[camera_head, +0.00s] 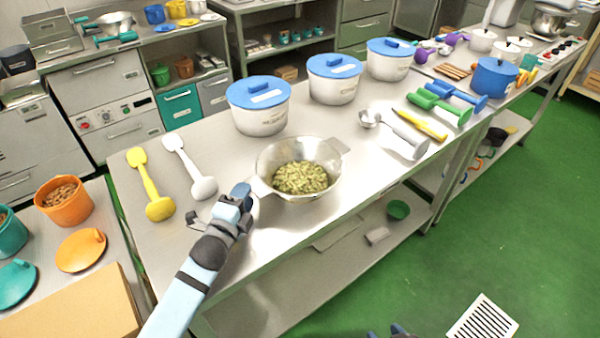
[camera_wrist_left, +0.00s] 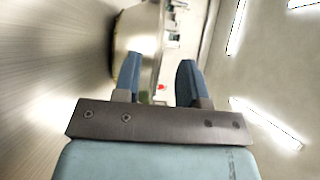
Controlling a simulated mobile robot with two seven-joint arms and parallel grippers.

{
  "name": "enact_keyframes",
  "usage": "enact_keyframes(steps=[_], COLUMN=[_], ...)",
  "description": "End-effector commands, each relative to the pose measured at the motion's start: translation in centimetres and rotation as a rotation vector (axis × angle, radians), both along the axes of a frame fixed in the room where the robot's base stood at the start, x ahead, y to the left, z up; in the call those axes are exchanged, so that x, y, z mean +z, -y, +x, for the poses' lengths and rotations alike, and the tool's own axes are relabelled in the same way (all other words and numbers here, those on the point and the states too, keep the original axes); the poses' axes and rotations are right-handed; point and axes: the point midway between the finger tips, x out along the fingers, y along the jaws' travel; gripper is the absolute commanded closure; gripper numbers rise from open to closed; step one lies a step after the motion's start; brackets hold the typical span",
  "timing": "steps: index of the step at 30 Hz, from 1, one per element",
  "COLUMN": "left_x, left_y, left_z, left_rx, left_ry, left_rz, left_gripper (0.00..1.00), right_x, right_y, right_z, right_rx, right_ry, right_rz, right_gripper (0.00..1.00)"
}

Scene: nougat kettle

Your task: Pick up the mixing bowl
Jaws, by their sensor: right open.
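The mixing bowl (camera_head: 265,160) is a shiny metal bowl with flat side handles, standing upright on the steel table and holding a greenish chopped filling (camera_head: 300,178). My left gripper (camera_head: 243,192) is at the bowl's left handle. In the left wrist view its two blue fingers (camera_wrist_left: 158,80) are apart, with the bowl (camera_wrist_left: 140,35) just beyond the left-hand finger. A strip of metal shows in the gap, clear of the right-hand finger; contact with the left-hand finger cannot be told. Only the tip of my right gripper (camera_head: 392,332) shows at the bottom edge, away from the bowl.
Yellow (camera_head: 150,185) and white (camera_head: 190,165) spatulas lie left of the bowl. Several white pots with blue lids (camera_head: 258,92) stand behind it. A metal ladle (camera_head: 371,118) and coloured utensils lie to the right. The table's front edge (camera_head: 385,195) is close to the bowl.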

Motion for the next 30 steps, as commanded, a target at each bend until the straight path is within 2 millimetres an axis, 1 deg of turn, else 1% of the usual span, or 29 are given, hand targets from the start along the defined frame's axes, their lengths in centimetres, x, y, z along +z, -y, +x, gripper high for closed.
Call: enact_keyframes(steps=[1,3,6,9,15,16,17,18,20,21,30], left_x=[0.2,0.2,0.1,0.0,0.0,0.0,0.0,0.0,0.0,0.0,0.2], left_y=[0.1,0.3,0.7,0.9,0.9,0.9,0.9,0.9,0.9,0.9,0.9], left_z=[1.0,2.0,3.1,3.5,3.5,3.5,3.5,3.5,3.5,3.5,3.6], left_rx=[0.001,0.001,0.001,0.001,0.0,0.001,0.001,0.001,0.001,0.001,0.0], left_ry=[0.002,0.001,0.001,0.0,0.0,0.0,0.0,0.0,0.0,0.0,0.003], left_rz=[0.0,0.0,-0.001,0.0,0.0,0.0,0.0,0.0,0.0,0.0,-0.002], left_gripper=[0.62,0.62,0.62,0.62,0.62,0.66,0.73,0.82,0.96,1.0,1.0], right_x=[0.2,0.3,0.3,0.3,0.3,0.3,0.3,0.3,0.3,0.2,0.3], right_y=[0.0,-0.1,0.0,0.0,0.0,0.0,0.0,0.0,0.0,0.0,0.1], right_z=[0.0,0.0,0.0,0.0,0.0,0.0,0.0,0.0,0.0,0.0,0.0], right_rx=[0.0,0.002,0.002,0.003,0.002,0.002,0.002,0.002,0.002,0.002,0.001], right_ry=[0.002,0.003,0.004,0.005,0.005,0.005,0.004,0.005,0.004,0.004,0.004], right_rz=[0.0,0.0,-0.001,-0.002,-0.002,-0.002,-0.002,-0.002,-0.002,-0.002,-0.003], right_gripper=[0.49,0.49,0.49,0.49,0.49,0.49,0.49,0.49,0.49,0.49,0.49])
